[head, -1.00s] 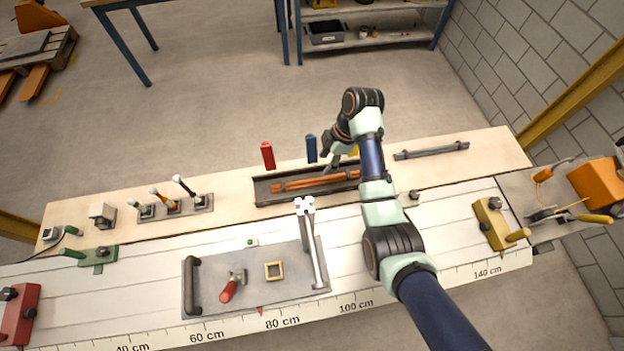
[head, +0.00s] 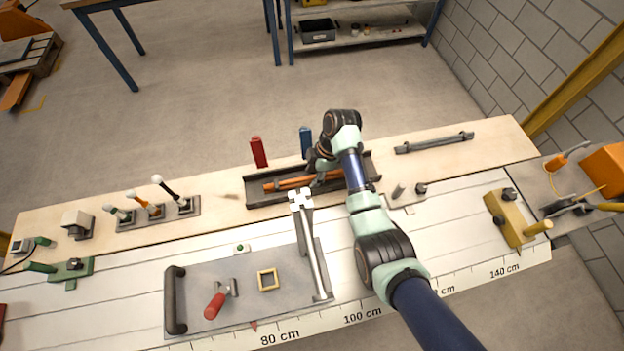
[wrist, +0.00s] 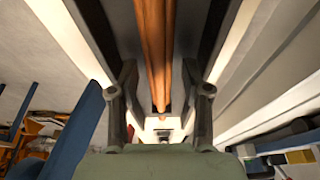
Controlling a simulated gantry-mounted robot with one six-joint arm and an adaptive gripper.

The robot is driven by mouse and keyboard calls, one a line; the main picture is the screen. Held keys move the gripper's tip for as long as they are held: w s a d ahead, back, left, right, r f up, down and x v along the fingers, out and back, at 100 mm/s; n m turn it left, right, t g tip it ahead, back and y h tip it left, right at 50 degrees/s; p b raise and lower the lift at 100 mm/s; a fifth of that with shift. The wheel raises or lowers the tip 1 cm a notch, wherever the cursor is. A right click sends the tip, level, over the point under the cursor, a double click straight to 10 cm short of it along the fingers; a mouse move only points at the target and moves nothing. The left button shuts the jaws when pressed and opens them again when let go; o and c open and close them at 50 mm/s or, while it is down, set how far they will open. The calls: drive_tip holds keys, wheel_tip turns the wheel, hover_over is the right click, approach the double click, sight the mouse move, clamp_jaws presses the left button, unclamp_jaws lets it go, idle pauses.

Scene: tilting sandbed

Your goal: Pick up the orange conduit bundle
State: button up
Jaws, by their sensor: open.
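The orange conduit bundle (head: 290,184) lies lengthwise in a dark open tray (head: 250,201) on the wooden back strip of the bench. My gripper (head: 316,178) is down at the tray, over the bundle's right part, and my arm hides some of that end. In the wrist view the bundle (wrist: 155,45) runs up the middle of the picture, between the two fingers of my gripper (wrist: 161,98). The fingers are apart, with a gap visible on both sides of the bundle. Whether the fingertips reach below the bundle cannot be told.
A red block (head: 258,152) and a blue block (head: 306,142) stand just behind the tray. A white-topped post (head: 301,200) rises in front of it. A grey bar (head: 434,143) lies to the right. Several levers (head: 157,205) stand to the left.

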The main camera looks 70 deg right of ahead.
sight(313, 176)
drive_tip(key=shift+f, duration=0.3)
clamp_jaws()
drive_tip(key=shift+r, duration=0.1)
wheel_tip(313, 176, up, 20)
drive_tip(key=p, duration=1.1)
